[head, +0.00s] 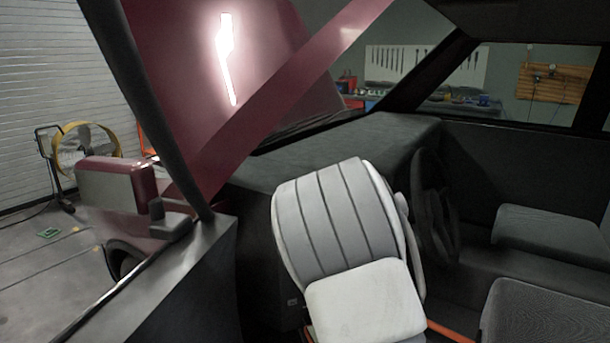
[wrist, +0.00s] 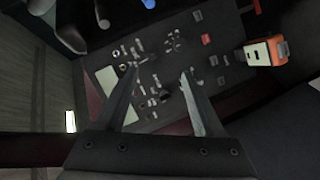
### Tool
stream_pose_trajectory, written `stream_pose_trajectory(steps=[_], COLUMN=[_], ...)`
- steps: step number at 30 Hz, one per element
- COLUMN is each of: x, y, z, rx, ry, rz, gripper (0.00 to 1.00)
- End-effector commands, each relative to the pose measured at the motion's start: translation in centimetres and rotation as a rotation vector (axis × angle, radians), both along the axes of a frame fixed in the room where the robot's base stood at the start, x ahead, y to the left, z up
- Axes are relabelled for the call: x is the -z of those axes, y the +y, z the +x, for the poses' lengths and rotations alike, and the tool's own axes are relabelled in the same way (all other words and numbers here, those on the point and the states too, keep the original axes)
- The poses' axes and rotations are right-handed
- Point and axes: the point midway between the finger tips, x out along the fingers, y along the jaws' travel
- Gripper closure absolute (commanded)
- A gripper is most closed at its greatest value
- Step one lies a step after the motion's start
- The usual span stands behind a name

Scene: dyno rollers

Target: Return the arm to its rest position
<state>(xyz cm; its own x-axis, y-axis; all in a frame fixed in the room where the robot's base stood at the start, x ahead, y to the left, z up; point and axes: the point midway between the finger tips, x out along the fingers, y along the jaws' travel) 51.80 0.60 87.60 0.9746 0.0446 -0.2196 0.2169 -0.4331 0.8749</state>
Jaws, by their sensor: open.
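My gripper (wrist: 158,72) shows in the wrist view, with its two dark fingers spread apart and nothing between them. Beyond the fingertips is a dark control panel (wrist: 125,50) with several knobs, switches and small red parts. The fingers overlap the panel in the picture; I cannot tell the exact gap, but no contact is visible. My gripper does not show in the head view.
In the head view, a dark steering wheel (head: 433,205), dashboard (head: 340,135) and grey seats (head: 545,310) lie ahead and right. A door mirror (head: 115,182) and yellow fan (head: 85,148) stand left. An orange-and-white box (wrist: 266,52) is right in the wrist view.

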Motion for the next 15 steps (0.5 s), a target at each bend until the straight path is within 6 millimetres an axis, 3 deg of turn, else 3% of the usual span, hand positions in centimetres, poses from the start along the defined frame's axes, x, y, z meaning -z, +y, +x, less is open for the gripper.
stream_pose_trajectory(steps=[8, 15], x=[-1.5, -3.6], y=[-1.8, -2.1], z=[-1.2, -3.8], rx=[0.181, 0.295], ry=[0.186, 0.339], rz=[0.298, 0.515], gripper=[0.3, 0.3])
